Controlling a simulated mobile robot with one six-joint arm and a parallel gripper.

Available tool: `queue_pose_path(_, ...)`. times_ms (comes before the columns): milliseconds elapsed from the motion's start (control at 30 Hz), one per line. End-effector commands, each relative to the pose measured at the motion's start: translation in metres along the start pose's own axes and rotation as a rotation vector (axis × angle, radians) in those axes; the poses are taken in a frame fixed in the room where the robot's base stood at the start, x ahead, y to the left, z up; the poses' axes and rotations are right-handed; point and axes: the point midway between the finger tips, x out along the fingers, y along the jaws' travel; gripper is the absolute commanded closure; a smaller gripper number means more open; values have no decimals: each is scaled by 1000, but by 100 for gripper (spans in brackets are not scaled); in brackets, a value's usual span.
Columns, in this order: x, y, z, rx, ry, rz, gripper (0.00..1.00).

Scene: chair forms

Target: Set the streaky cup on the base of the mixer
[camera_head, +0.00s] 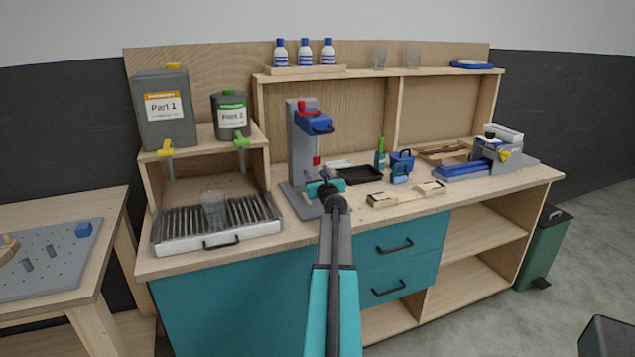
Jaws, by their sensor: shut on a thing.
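The mixer (303,150) stands on the bench, with a grey column, a blue head and red parts. Its flat grey base (295,203) reaches toward the front edge. My gripper (324,186) is at the mixer, over the right part of its base and below the head. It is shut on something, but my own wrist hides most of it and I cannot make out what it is. A clear cup (214,210) stands upright on the slatted grate to the left, apart from my gripper. I cannot tell whether this cup is streaky.
The grate tray (168,236) lies left of the mixer, below two jugs (165,108) (230,116) with taps. A black tray (360,175), blue containers and wooden forms (405,196) lie right.

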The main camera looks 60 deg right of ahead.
Motion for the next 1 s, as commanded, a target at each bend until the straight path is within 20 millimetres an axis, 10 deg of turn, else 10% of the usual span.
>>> queue_pose_path(1000, 8, -2, -36, -1, 0, -1, 61)
